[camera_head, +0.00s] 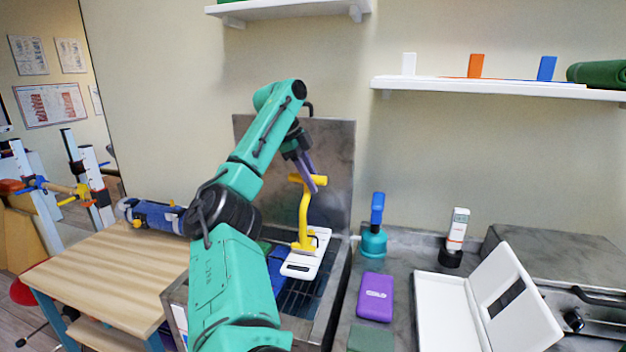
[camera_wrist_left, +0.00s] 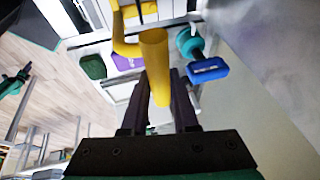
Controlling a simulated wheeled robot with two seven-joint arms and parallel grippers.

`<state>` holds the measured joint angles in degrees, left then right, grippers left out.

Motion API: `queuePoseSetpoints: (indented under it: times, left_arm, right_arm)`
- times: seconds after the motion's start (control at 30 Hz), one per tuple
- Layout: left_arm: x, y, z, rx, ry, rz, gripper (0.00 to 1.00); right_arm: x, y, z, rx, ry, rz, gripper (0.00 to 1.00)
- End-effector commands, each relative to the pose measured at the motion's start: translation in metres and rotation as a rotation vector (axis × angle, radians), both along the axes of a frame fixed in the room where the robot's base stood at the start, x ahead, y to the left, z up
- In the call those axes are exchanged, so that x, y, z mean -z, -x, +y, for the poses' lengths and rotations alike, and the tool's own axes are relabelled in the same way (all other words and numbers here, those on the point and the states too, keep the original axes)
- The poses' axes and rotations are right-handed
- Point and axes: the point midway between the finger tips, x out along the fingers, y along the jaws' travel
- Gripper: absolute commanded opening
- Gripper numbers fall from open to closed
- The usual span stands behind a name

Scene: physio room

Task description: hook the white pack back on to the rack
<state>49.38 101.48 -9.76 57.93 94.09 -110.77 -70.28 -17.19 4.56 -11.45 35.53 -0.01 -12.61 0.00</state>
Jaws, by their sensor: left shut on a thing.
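The white pack (camera_head: 301,266) is a flat white block with a dark mark, below a tall curved yellow handle (camera_head: 304,215). It is over the dark slotted rack (camera_head: 300,297) in front of a grey metal back panel (camera_head: 338,165). Whether it touches the bars I cannot tell. My left gripper (camera_head: 311,181) is shut on the top of the yellow handle. In the left wrist view the yellow bar (camera_wrist_left: 156,60) runs between the fingers of my left gripper (camera_wrist_left: 158,90). My right gripper is not in view.
Right of the rack are a teal item with a blue top (camera_head: 374,240), a purple box (camera_head: 376,297), a green block (camera_head: 371,338) and an open white case (camera_head: 450,310). A wooden table (camera_head: 105,270) stands left. Shelves (camera_head: 480,84) are on the wall.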

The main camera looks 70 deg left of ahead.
Motion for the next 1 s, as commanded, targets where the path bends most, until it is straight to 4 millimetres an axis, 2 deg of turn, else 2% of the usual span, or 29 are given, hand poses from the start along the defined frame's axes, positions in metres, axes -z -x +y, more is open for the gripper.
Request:
queuePoseSetpoints:
  times: [0.1, 0.6, 1.0]
  left_arm:
    - [0.012, 0.000, 0.000, 0.000, -0.001, -0.002, 0.00]
    - [0.048, 0.000, 0.000, 0.000, -0.001, -0.003, 0.00]
    - [0.047, 0.000, 0.000, -0.001, -0.002, -0.003, 0.00]
  right_arm:
    - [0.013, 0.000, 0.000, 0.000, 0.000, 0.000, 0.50]
    - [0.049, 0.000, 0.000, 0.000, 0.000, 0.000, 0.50]
    - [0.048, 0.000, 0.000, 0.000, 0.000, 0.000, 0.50]
